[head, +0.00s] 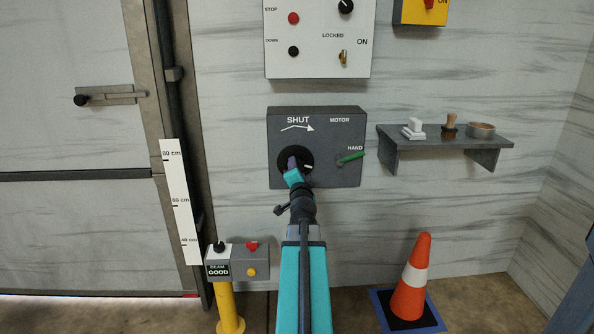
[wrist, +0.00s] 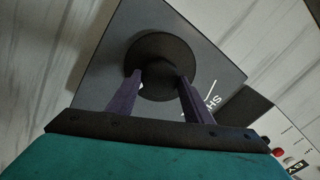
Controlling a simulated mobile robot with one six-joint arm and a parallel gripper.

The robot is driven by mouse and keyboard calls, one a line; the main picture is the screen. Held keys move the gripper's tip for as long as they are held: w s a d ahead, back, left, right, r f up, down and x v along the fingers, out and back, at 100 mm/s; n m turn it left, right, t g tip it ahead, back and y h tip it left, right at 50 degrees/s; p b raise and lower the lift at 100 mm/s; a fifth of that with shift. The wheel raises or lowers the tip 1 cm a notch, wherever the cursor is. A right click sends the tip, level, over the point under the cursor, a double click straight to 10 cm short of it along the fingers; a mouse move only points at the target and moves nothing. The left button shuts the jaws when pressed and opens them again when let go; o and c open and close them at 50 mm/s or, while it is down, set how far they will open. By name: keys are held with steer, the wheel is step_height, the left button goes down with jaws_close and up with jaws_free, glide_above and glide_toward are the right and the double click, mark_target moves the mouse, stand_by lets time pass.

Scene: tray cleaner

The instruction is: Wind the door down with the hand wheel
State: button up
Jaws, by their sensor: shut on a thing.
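The hand wheel (head: 296,158) is a round black knob on a dark grey box (head: 330,120) on the wall. The box is marked SHUT with an arrow to the right, MOTOR and HAND. A green lever (head: 350,157) points toward HAND. My gripper (head: 292,165) reaches the wheel and is shut on it. In the wrist view my fingers (wrist: 160,85) sit on either side of the wheel (wrist: 163,60). The door (head: 75,230) is at the left, with its lower edge near the floor and a thin bright line under it.
A white control panel (head: 318,65) hangs above the box. A shelf (head: 450,143) with small items is at the right. A traffic cone (head: 412,280) stands below it. A yellow post (head: 229,305) with a BEAM GOOD box (head: 218,262) stands beside the door. A height scale (head: 180,205) is next to the door.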

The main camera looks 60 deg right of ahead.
steer(key=shift+m, duration=0.4)
steer(key=o, duration=1)
steer(key=shift+o, duration=0.2)
steer(key=shift+s+a, duration=0.1)
steer(key=shift+a, duration=0.05)
steer(key=b+v, duration=0.4)
steer(key=b, duration=0.1)
steer(key=shift+s+a+f+b, duration=0.15)
steer(key=shift+a+f+b, duration=0.05)
steer(key=shift+a+b, duration=0.15)
steer(key=shift+b, duration=0.6)
